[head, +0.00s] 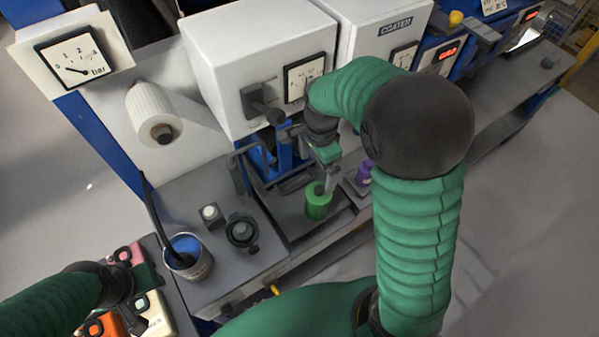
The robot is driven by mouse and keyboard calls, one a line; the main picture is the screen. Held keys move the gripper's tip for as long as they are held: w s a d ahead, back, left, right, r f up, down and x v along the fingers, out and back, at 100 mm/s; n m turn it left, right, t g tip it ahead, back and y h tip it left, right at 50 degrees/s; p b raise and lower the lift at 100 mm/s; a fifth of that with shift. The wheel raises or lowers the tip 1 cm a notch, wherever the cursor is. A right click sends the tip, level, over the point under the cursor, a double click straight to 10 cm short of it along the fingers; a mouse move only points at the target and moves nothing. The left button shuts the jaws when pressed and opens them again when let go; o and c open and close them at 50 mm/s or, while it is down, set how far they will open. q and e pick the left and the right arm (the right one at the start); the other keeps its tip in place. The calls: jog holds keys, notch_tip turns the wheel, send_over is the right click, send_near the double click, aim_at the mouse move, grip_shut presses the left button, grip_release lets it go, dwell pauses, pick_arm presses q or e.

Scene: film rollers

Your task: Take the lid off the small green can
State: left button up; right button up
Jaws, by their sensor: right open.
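The small green can (318,205) stands upright on the dark tray-like platform in front of the white machines. Its top is partly covered by my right gripper, so I cannot make out the lid clearly. My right gripper (327,184) is open and reaches down to the top of the can. I cannot tell whether its fingers touch it. My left gripper (143,290) is low at the left, over the orange and cream items; its fingers are too unclear to tell open from shut.
A purple can (364,173) stands just right of the green one. A bucket with blue contents (188,257) and a black round fitting (242,232) are on the grey bench to the left. A white roll (153,112) and white machine boxes (255,60) rise behind.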

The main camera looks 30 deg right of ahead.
send_over(319, 188)
jog(key=s, duration=0.2)
notch_tip(319, 188, down, 6)
jog(key=shift+w+r+p, duration=0.15)
jog(key=shift+p, duration=0.2)
jog(key=f, duration=0.1)
jog(key=w+f+p, duration=0.1)
jog(key=f, duration=0.3)
jog(key=shift+w+f, duration=0.15)
jog(key=shift+w, duration=0.25)
jog(key=shift+a+f, duration=0.2)
jog(key=shift+f, duration=0.15)
jog(key=shift+s+a, duration=0.15)
jog(key=shift+s, duration=0.05)
jog(key=shift+d+f, duration=0.1)
jog(key=shift+d, duration=0.4)
jog(key=c, duration=1.3)
pick_arm(q)
jog(key=r, duration=0.1)
jog(key=s+d+r, duration=0.1)
jog(key=shift+s+r, duration=0.3)
jog(key=shift+r, duration=0.1)
pick_arm(e)
jog(key=shift+a, duration=0.2)
jog(key=shift+c, duration=0.2)
jog(key=shift+w, duration=0.1)
